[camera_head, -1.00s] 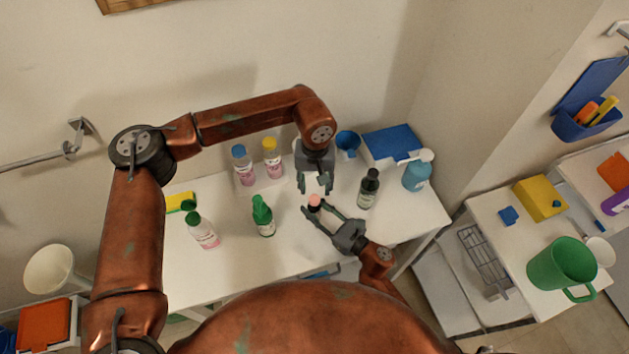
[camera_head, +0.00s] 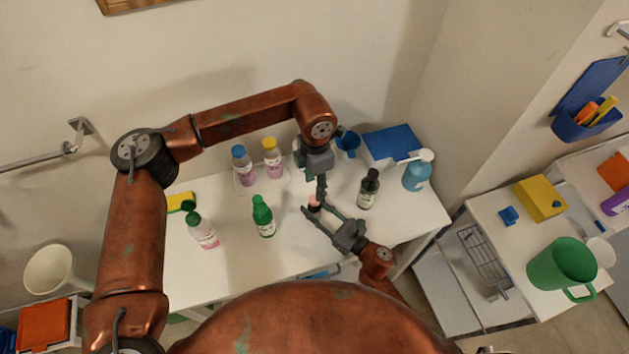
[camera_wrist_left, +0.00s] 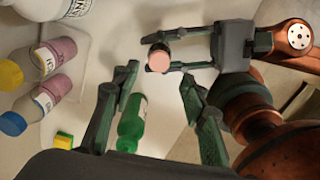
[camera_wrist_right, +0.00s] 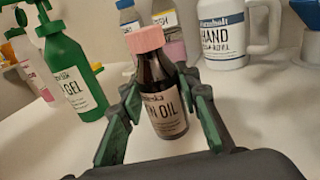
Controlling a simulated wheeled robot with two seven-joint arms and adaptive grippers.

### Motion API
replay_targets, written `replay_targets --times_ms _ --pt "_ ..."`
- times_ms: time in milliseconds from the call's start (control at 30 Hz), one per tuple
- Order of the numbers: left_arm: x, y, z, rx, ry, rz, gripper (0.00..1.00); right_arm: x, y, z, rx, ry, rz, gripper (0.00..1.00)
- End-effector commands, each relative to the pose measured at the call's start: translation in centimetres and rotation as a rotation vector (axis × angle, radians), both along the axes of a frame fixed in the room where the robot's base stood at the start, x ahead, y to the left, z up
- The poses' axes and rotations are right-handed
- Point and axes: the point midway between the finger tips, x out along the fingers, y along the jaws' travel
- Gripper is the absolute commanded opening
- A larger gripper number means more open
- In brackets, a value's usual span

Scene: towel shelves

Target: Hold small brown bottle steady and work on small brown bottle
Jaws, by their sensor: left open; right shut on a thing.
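My left gripper (camera_head: 321,190) points down just above the bottle, open and empty. In the left wrist view the pink cap (camera_wrist_left: 159,61) lies near the gap between the open left fingertips (camera_wrist_left: 160,78), apart from them. The bottle's lower part is partly hidden by the right fingers.
A green bottle (camera_head: 263,217) and a pink-liquid bottle (camera_head: 203,232) stand to the left. A dark bottle (camera_head: 369,188) and a blue bottle (camera_head: 416,172) stand to the right. Blue-capped (camera_head: 243,167) and yellow-capped (camera_head: 272,160) bottles stand behind. The front of the table is fairly clear.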

Motion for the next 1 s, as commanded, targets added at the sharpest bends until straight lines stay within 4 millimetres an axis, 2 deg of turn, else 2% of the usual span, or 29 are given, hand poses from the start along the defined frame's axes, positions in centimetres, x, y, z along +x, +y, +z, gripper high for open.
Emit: replay_targets --times_ms 400,600,800,1000 --pt "-0.02 0.07 0.59 0.0 0.001 0.858 0.4 0.01 -0.02 -0.03 0.0 0.0 -0.001 0.0" --pt "-0.01 0.14 0.82 0.001 0.001 1.209 0.4 0.01 -0.02 -0.02 0.0 0.0 0.0 0.0" --pt "0.0 0.15 0.95 0.0 0.001 1.404 0.4 0.01 -0.02 -0.02 0.0 0.0 0.0 0.0" --pt "0.0 0.15 1.0 0.0 0.001 1.45 0.4 0.01 -0.02 -0.02 0.0 0.0 0.0 0.0"
